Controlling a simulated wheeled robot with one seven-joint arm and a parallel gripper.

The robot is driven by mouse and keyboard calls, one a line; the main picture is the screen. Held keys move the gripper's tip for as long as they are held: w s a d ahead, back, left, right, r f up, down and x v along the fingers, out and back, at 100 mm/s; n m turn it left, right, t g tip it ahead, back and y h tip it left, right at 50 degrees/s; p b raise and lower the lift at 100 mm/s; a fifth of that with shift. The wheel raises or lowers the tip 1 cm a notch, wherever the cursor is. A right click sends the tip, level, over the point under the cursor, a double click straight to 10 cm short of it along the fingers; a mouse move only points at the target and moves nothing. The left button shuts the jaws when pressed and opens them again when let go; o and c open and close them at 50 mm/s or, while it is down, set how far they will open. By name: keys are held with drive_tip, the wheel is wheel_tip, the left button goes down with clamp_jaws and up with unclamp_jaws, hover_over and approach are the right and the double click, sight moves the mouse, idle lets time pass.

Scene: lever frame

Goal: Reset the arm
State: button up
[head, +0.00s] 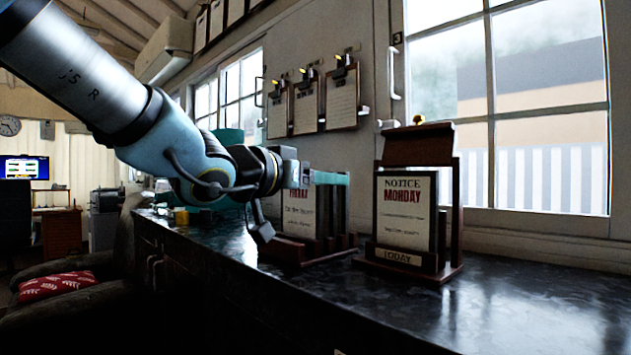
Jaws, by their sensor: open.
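My arm reaches in from the upper left. My gripper (277,203) is open, left of the notice rack and above the dark counter's front edge. I see nothing held in it, though its jaws are partly hard to make out against the rack. A dark wooden frame (456,215) stands upright on the counter at right of centre, apart from my gripper. It holds a notice card (405,212) reading "NOTICE MONDAY". Its lower strip reads "TODAY".
A dark rack (311,248) with upright slots and a notice card (299,212) stands left of the frame, close to my gripper. Several clipboards (307,105) hang on the wall behind. The glossy counter (530,290) is clear to the right. A sofa with a red cushion (57,285) is at lower left.

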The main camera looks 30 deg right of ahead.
drive_tip(key=shift+w+a+f, duration=0.15)
drive_tip(key=shift+a, duration=0.05)
idle(0.4)
drive_tip(key=w+a+f+n+t+y+p, duration=0.1)
drive_tip(key=w+a+f+n+y, duration=0.4)
drive_tip(key=a+f, duration=0.4)
drive_tip(key=w+a+f+n+t+y+p, duration=0.1)
drive_tip(key=w+a+f+n+t+y, duration=0.1)
drive_tip(key=w+a+f+y, duration=0.55)
drive_tip(key=s+a+f+n+g+y+p, duration=0.1)
drive_tip(key=s+a+f+n+g, duration=0.1)
drive_tip(key=a+f, duration=0.5)
drive_tip(key=s+a+f+n+g+y+p, duration=0.1)
drive_tip(key=s+a+f+g, duration=0.4)
drive_tip(key=a, duration=0.7)
wheel_tip(320, 180, down, 2)
drive_tip(key=shift+s+a+n+g+y, duration=0.15)
drive_tip(key=shift+s+n+g+y, duration=0.15)
drive_tip(key=shift+s+n+y, duration=0.65)
